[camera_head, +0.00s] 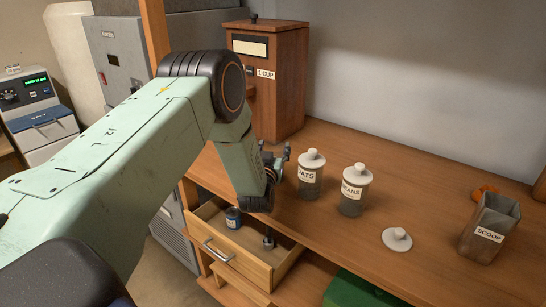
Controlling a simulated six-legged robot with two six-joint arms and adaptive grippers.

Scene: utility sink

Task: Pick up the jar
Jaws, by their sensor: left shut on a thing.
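Two grey jars with white knobbed lids stand upright on the wooden counter: the OATS jar (310,186) and, to its right, the BEANS jar (351,205). My left gripper (277,160) is just left of the OATS jar, above the counter and mostly hidden behind my own wrist. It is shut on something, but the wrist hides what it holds. A small gap shows between its visible finger parts and the OATS jar. A small dark labelled jar (233,219) stands in the open drawer (275,268). My right gripper is not in view.
A loose white lid (397,240) lies on the counter. A grey SCOOP container (484,240) and an orange item (484,191) are at right. A wooden dispenser (287,95) stands behind. A small dark item (268,241) is in the drawer.

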